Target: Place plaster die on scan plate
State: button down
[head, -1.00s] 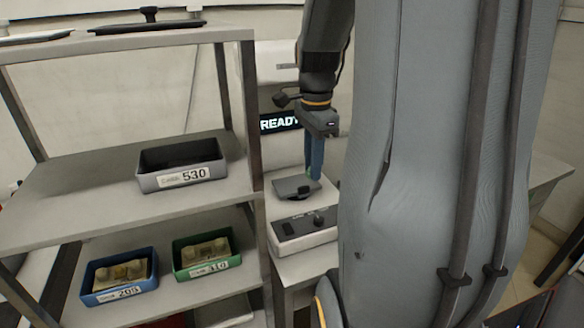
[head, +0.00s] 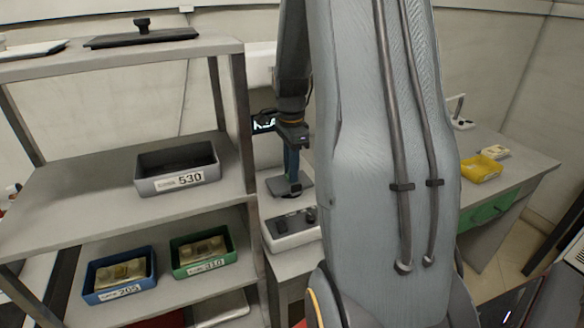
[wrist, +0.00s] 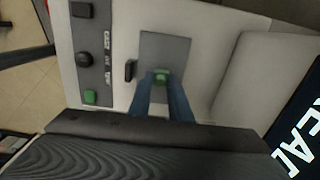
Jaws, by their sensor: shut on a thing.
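My gripper (head: 292,184) points down over the grey scan plate (head: 275,184) of the scanner. The die appears over the middle of the scan plate (wrist: 178,48). Whether its underside touches the plate cannot be told. In the head view the die is too small or hidden to make out.
The scanner's control panel (wrist: 84,55) has buttons and a knob. A lit screen (head: 263,124) stands behind the plate. The shelf rack at left holds a grey bin (head: 160,184), a blue bin (head: 108,294) and a green bin (head: 190,269). A yellow tray (head: 480,170) lies on the right-hand bench.

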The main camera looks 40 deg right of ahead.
jog(key=shift+w+f, duration=0.1)
jog(key=shift+f, duration=0.1)
jog(key=c, duration=1.6)
grip_release()
jog(key=shift+r+b, duration=0.65)
jog(key=shift+r, duration=3.25)
